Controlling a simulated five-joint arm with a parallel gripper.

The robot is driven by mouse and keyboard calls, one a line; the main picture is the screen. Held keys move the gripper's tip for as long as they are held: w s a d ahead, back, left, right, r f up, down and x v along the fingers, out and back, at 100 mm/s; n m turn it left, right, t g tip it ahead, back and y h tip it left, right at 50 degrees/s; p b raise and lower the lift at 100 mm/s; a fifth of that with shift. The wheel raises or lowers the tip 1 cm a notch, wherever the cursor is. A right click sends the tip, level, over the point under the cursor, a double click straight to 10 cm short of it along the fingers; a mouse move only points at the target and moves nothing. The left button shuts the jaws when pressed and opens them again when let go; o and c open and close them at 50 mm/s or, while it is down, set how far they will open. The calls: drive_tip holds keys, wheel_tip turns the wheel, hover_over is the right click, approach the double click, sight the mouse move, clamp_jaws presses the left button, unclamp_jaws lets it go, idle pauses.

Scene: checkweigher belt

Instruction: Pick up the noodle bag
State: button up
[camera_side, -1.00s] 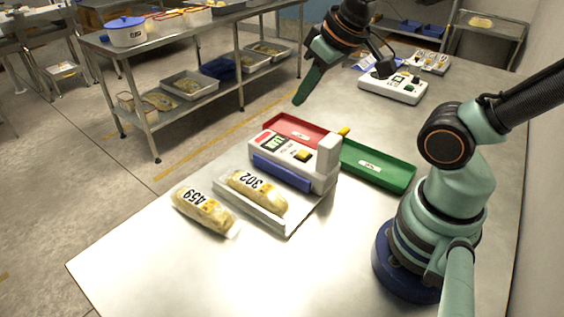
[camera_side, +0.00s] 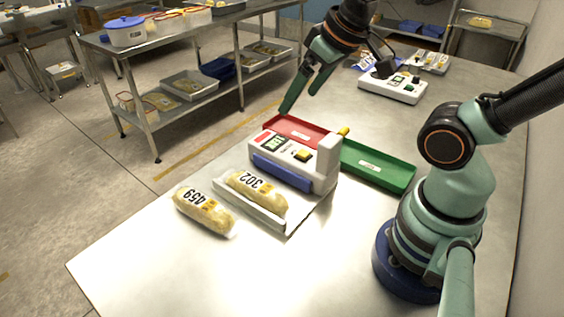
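The noodle bag marked 302 (camera_side: 262,196) lies on the metal tray (camera_side: 283,225) of the checkweigher (camera_side: 291,160). The noodle bag marked 459 (camera_side: 206,212) lies on the bare table, left of that tray and near the table's left edge. My gripper (camera_side: 302,101) is in the air above and beyond the checkweigher, behind both bags. Its green fingers are spread apart with nothing between them.
A red tray (camera_side: 287,123) lies behind the checkweigher and a green tray (camera_side: 378,167) to its right. A white control box (camera_side: 392,88) stands farther back on the table (camera_side: 180,268). The table's front left is clear. A steel shelf (camera_side: 180,52) stands beyond.

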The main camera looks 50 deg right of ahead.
drive_tip(key=shift+w, duration=0.1)
drive_tip(key=g, duration=0.6)
hover_over(255, 183)
drive_tip(key=s, duration=0.1)
wheel_tip(255, 183, down, 15)
drive_tip(key=shift+a, duration=0.1)
drive_tip(key=shift+w+f, duration=0.25)
drive_tip(key=shift+f, duration=1.15)
drive_tip(key=shift+w+f, duration=0.2)
drive_tip(key=shift+f, duration=1.2)
clamp_jaws()
drive_tip(key=shift+r, duration=0.1)
